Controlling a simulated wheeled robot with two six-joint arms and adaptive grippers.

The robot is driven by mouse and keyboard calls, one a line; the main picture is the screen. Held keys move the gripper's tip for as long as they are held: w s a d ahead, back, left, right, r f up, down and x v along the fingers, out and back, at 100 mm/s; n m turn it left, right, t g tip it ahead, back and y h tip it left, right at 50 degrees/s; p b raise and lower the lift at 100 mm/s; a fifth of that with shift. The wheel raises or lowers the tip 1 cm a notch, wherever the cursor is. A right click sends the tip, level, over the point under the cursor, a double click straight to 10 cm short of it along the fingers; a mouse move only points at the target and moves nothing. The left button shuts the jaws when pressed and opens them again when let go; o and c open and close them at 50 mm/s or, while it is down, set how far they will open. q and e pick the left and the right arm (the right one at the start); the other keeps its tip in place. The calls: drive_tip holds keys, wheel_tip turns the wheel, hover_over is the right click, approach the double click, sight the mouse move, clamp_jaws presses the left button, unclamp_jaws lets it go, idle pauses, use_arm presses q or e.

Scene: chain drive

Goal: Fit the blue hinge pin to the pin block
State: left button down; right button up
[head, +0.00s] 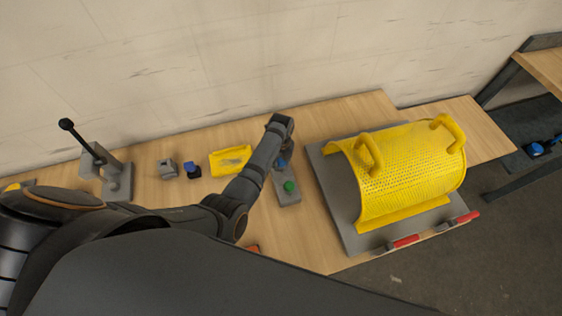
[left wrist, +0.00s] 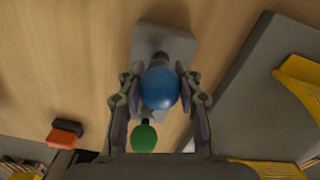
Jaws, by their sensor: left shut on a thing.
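The blue hinge pin (left wrist: 160,88) shows in the left wrist view as a round blue head between the two fingers of my left gripper (left wrist: 162,98), which is shut on it. In the head view a bit of its blue head (head: 282,162) shows beside my arm. The grey pin block (left wrist: 163,38) lies on the table directly below the blue head; it also shows in the head view (head: 291,198). A green-headed pin (left wrist: 144,138) stands at the block's near end. The head hides the blue pin's lower end, so I cannot tell how it sits in the block.
A yellow perforated guard (head: 410,170) with two handles stands on a grey plate (head: 345,215) just right of the block. A yellow tray (head: 230,160), a blue-topped dark piece (head: 192,170), a small grey block (head: 167,168) and a grey lever fixture (head: 118,182) are left.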

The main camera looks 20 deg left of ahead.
use_arm(q)
drive_tip(key=shift+f, duration=0.15)
drive_tip(key=c, duration=0.8)
unclamp_jaws()
wheel_tip(320, 180, up, 12)
drive_tip(key=shift+r, duration=0.1)
